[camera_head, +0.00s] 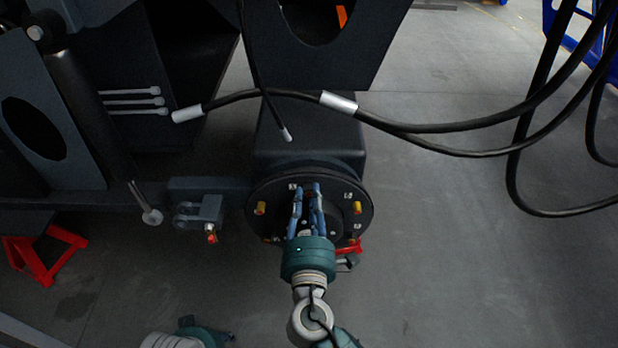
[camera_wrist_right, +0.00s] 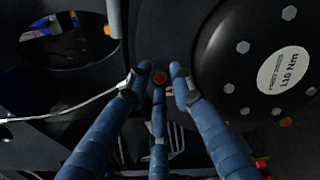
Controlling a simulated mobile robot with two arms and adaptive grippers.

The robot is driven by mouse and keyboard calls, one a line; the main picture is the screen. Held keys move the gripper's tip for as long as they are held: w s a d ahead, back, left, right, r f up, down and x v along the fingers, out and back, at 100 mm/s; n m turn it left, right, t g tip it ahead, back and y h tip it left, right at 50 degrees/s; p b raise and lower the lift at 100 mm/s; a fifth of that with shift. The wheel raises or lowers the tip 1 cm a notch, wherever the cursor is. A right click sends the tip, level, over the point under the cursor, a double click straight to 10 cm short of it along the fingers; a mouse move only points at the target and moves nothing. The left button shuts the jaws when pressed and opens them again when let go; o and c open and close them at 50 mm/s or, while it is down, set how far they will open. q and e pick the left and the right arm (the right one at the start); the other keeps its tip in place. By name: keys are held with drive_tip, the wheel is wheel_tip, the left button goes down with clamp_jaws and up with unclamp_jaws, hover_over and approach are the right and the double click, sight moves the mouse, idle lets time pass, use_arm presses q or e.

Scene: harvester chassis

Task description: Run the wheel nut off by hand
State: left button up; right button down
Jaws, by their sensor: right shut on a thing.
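The round black wheel hub (camera_head: 256,190) sits at the end of the axle in the head view, with pale studs and orange-yellow nuts (camera_head: 260,208) around its face. My right gripper (camera_head: 308,188) reaches up to the hub's face from below, its blue fingers covering part of it. In the right wrist view, my right gripper (camera_wrist_right: 158,84) has its three blue-wrapped fingers closed in around a small red-orange wheel nut (camera_wrist_right: 160,77). The fingertips hide how the nut sits on its stud. My left gripper does not show clearly; only part of that arm appears at the bottom left.
Black hoses (camera_head: 450,128) with silver ends hang across the space above the hub. A red stand (camera_head: 62,256) is on the floor at left. A bracket with a red-tipped fitting (camera_head: 210,237) is left of the hub.

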drive_tip(key=shift+s+f+n+p, duration=0.15)
drive_tip(key=shift+f+n+p, duration=0.2)
drive_tip(key=shift+n+p, duration=0.55)
drive_tip(key=c, duration=1.8)
unclamp_jaws()
drive_tip(key=shift+c, duration=0.2)
drive_tip(key=o, duration=0.4)
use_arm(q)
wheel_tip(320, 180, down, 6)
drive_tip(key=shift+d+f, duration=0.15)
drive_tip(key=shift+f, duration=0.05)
use_arm(e)
drive_tip(key=shift+r, duration=0.2)
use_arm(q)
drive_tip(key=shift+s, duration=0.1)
use_arm(e)
drive_tip(key=shift+r, duration=0.1)
drive_tip(key=shift+c, duration=1)
drive_tip(key=shift+s, duration=1)
